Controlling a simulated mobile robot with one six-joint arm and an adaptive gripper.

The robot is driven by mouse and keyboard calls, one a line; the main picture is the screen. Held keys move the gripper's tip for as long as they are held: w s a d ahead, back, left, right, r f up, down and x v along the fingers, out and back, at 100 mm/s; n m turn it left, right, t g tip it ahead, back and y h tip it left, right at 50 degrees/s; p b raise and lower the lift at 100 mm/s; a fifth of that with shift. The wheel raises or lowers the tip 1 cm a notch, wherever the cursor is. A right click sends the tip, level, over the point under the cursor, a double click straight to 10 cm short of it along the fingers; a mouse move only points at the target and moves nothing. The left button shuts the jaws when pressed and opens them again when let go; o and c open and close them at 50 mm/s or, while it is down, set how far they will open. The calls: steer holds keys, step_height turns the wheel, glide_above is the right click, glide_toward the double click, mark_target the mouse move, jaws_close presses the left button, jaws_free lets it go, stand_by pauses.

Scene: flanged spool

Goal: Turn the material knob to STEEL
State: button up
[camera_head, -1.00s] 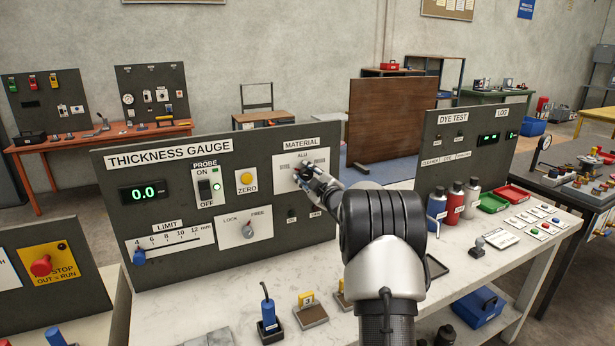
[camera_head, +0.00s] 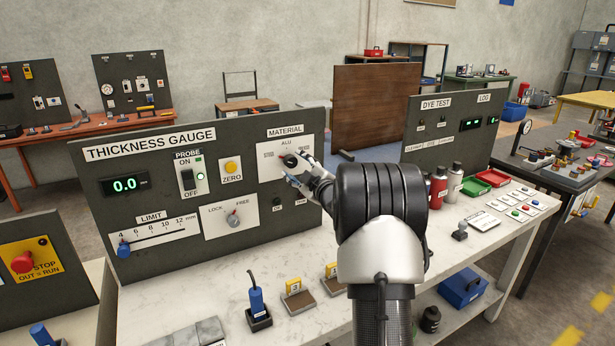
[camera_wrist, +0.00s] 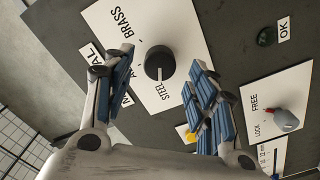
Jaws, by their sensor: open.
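The material knob (camera_head: 290,160) is a round black knob on a white plate at the upper right of the thickness gauge panel (camera_head: 150,215). ALU is above it, with small labels at its left and right. In the wrist view the knob (camera_wrist: 158,62) shows between my open fingers, with a gap on both sides. My gripper (camera_head: 305,178) is open, just in front of and below right of the knob, holding nothing.
A LOCK/FREE knob (camera_head: 233,220), a yellow ZERO button (camera_head: 232,168) and a limit slider (camera_head: 124,248) share the panel. An OK lamp (camera_wrist: 266,36) is near the knob plate. A blue probe (camera_head: 257,303) stands on the white bench (camera_head: 185,305) below.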

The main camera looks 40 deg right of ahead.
steer(key=v, duration=0.7)
steer(key=shift+s, duration=0.3)
steer(key=shift+a+r, duration=0.1)
